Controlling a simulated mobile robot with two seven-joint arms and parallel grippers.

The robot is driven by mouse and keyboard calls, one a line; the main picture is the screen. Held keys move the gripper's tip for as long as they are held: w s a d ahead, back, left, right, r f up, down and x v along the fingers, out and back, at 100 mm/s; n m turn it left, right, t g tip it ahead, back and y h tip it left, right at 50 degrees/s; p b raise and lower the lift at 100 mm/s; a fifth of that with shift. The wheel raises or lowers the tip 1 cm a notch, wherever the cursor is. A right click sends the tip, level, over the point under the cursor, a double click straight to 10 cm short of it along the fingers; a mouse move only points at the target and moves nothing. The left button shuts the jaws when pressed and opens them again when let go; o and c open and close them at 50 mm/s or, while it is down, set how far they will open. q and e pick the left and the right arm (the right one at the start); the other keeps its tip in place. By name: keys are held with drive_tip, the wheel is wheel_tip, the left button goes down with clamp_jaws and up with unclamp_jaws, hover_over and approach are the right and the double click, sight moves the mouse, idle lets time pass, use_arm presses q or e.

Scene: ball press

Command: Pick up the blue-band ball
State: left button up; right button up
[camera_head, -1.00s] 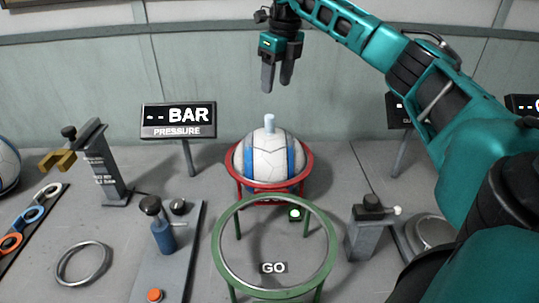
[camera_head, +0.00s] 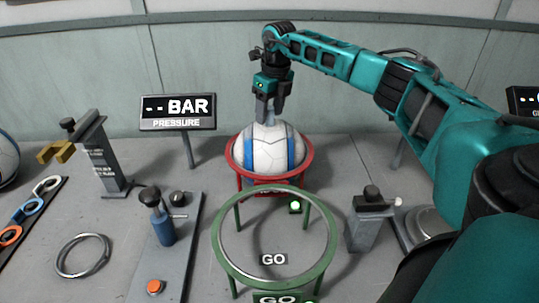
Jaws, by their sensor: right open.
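The blue-band ball (camera_head: 263,150), white with blue bands, rests in a red ring stand (camera_head: 305,170) at the middle of the table. My right gripper (camera_head: 269,115) points down at the top of this ball, its open fingers on either side of the small peg there. The peg is mostly hidden by the fingers, and I cannot tell whether they touch it. My left gripper is not in view.
An empty green ring stand (camera_head: 330,262) stands in front of the red one. A pressure display (camera_head: 178,111) and a grey post with a brass fork (camera_head: 100,165) stand left. A pump (camera_head: 160,222) is front left, a grey block (camera_head: 368,228) right. Another ball (camera_head: 6,160) is at the left edge.

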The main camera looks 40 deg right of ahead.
drive_tip(key=shift+f, duration=0.25)
drive_tip(key=shift+c, duration=0.4)
clamp_jaws()
drive_tip(key=shift+r, duration=0.1)
idle(0.8)
